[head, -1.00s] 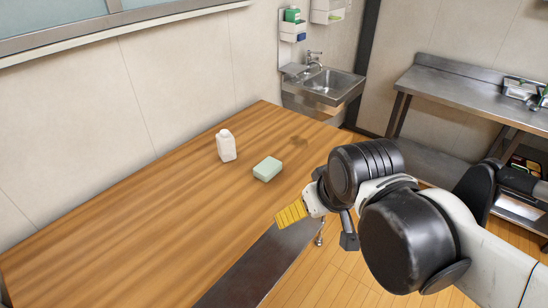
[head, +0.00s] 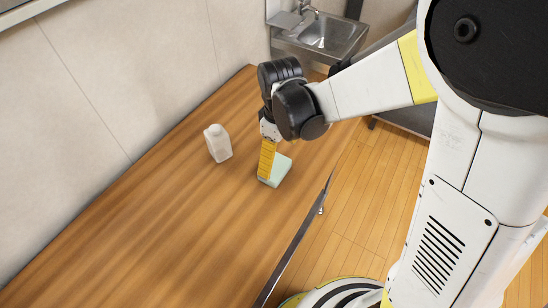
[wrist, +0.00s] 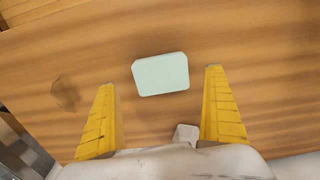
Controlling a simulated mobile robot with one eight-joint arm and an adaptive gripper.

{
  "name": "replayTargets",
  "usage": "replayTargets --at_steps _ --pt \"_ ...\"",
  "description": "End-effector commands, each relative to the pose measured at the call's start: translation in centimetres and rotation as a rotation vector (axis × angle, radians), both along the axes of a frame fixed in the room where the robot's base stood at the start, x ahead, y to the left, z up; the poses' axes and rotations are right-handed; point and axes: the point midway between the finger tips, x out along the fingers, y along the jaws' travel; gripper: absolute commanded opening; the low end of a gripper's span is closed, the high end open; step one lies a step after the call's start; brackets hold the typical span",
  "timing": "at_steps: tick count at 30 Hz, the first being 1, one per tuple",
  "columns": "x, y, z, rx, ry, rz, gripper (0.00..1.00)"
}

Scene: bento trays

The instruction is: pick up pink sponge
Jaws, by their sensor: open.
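A pale green, sponge-like block (head: 281,172) lies flat on the wooden table; no pink sponge shows in either view. My gripper (head: 264,177) points down over the block, and its yellow finger hides the block's left part in the head view. In the wrist view, the block (wrist: 160,74) sits between the lines of the two open yellow fingers (wrist: 160,80), slightly beyond their tips. The gripper is empty. I cannot tell its exact height above the block.
A wall runs behind the table. A metal sink (head: 325,36) is beyond the far end.

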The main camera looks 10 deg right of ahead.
Motion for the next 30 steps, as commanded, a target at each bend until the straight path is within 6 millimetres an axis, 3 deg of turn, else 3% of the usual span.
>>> replayTargets --at_steps 8,15,22,23,25,30 --pt "0.0 0.1 -2.3 0.000 -0.001 -0.001 1.00" --pt "0.0 0.3 -6.1 0.000 -0.001 -0.002 1.00" --pt "0.0 0.3 -6.2 0.000 -0.001 -0.002 1.00" --pt "0.0 0.3 -6.2 0.000 -0.001 -0.002 0.97" --pt "0.0 0.3 -6.2 0.000 -0.001 -0.002 0.76" --pt "0.0 0.3 -6.2 0.000 -0.001 -0.002 0.73"
